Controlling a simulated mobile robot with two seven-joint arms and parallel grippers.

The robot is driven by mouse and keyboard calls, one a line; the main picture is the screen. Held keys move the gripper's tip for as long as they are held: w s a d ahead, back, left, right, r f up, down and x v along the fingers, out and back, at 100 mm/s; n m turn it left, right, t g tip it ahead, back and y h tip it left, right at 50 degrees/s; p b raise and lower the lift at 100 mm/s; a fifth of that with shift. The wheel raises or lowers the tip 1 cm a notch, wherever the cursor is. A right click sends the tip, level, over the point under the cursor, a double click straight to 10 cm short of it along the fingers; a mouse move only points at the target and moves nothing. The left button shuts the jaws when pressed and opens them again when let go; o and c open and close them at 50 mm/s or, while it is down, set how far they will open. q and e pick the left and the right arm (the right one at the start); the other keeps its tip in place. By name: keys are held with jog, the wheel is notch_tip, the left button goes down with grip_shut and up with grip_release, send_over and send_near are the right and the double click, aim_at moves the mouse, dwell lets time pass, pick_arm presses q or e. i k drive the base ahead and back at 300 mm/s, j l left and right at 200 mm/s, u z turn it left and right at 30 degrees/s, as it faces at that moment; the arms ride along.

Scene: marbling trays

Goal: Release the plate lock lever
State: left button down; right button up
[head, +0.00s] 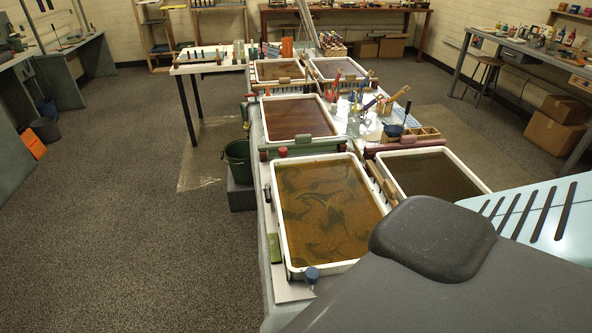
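I cannot make out a plate lock lever anywhere in the head view. Neither of my grippers is in view. The nearest marbling tray (272,205) has a white rim and holds brown liquid with dark swirls. A blue knob (312,274) stands at its near edge, and a red knob (283,152) is near its far left corner. I cannot tell what either knob belongs to. A large dark grey shape covers the lower right and hides what lies behind it.
More white-rimmed trays stand behind, including a dark one (470,173) at right and a reddish one (265,120). A green bucket (238,160) sits left of the trays. Brushes and jars stand among them. A white table (205,65) is farther back. The floor (110,230) at left is clear.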

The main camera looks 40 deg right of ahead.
aim_at(268, 196)
jog(key=i+z, duration=0.15)
jog(key=z, duration=0.3)
jog(key=i+j+z, duration=0.1)
jog(key=z, duration=0.35)
jog(key=i+j+z, duration=0.15)
jog(key=z, duration=0.3)
jog(key=i+j+z, duration=0.35)
jog(key=z, duration=0.15)
jog(key=i, duration=0.1)
